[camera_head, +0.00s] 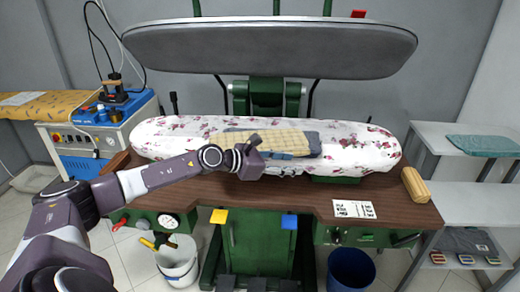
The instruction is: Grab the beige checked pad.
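The beige checked pad (285,139) lies on the white, floral-covered pressing board (352,150), near its middle. Dark blue-grey material (314,141) shows at the pad's right end, and more of it shows along its front edge. My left arm reaches in from the left, and my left gripper (252,152) is at the pad's front left end, covering part of it. The gripper's fingers are small and partly hidden, so I cannot tell whether they touch the pad or how far they are open. My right gripper is out of view.
The large grey press head (270,48) is raised above the board. On the wooden tabletop (300,205) are a tan block (415,185) and a white card (354,209). A blue machine (98,135) stands left. Shelves (450,140) stand right, with a folded green cloth (487,145).

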